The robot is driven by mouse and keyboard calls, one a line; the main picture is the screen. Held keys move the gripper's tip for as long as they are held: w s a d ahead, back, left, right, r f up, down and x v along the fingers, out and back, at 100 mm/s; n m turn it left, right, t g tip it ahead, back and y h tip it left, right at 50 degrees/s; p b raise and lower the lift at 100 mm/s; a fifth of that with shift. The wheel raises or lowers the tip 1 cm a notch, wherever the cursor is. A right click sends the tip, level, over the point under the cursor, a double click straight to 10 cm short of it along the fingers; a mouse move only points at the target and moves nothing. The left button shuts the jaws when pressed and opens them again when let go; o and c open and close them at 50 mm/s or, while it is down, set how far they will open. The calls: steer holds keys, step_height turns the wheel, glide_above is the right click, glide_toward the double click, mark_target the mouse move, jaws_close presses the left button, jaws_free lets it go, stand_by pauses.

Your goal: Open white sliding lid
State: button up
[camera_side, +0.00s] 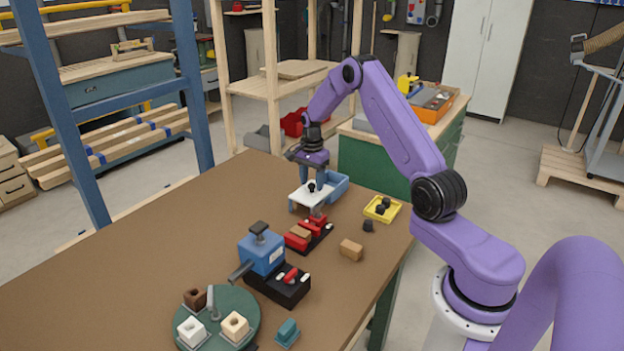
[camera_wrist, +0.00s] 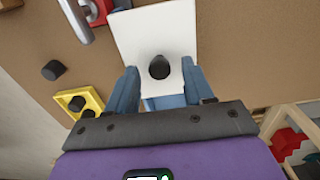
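The white lid (camera_side: 305,197) is a flat plate with a black knob (camera_side: 312,187) on it. It covers the near part of a blue box (camera_side: 339,184), whose blue walls show beyond it at the right. In the wrist view the lid (camera_wrist: 144,36) fills the upper middle, with a strip of blue box (camera_wrist: 165,102) below it. My gripper (camera_side: 313,183) is over the lid, pointing down. In the wrist view its blue fingers (camera_wrist: 160,70) are apart, one on each side of the knob (camera_wrist: 159,66), with gaps between; it is open. The box interior is mostly hidden.
A red block fixture (camera_side: 307,235) stands just in front of the lid. A yellow tray (camera_side: 382,208) with black pegs, a loose black peg (camera_side: 368,226) and a tan block (camera_side: 351,249) lie to the right. The table (camera_side: 190,220) is clear on the left.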

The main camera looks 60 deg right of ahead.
mark_target(310, 185)
steer(key=shift+r, duration=0.1)
step_height(310, 185, up, 17)
steer(key=shift+r, duration=0.15)
stand_by(0.4)
steer(key=s+a+r+n, duration=0.1)
steer(key=s+a+n, duration=0.2)
steer(key=a+n, duration=0.35)
steer(key=s+a+r+n, duration=0.1)
steer(key=s+a+n, duration=0.2)
steer(key=a, duration=0.7)
steer(key=s+a+n, duration=0.3)
steer(key=a+n, duration=0.1)
steer(key=a, duration=0.5)
steer(key=s+a+n, duration=0.3)
steer(key=s+n, duration=0.1)
steer(key=s, duration=0.3)
steer(key=s+a+n, duration=0.3)
steer(key=s+n, duration=0.1)
steer(key=s, duration=0.2)
steer(key=s+d+f+n, duration=0.1)
steer(key=s+f+n, duration=0.2)
steer(key=s+n, duration=0.6)
steer(key=s, duration=0.5)
steer(key=shift+s+d, duration=0.25)
steer(key=shift+s, duration=0.1)
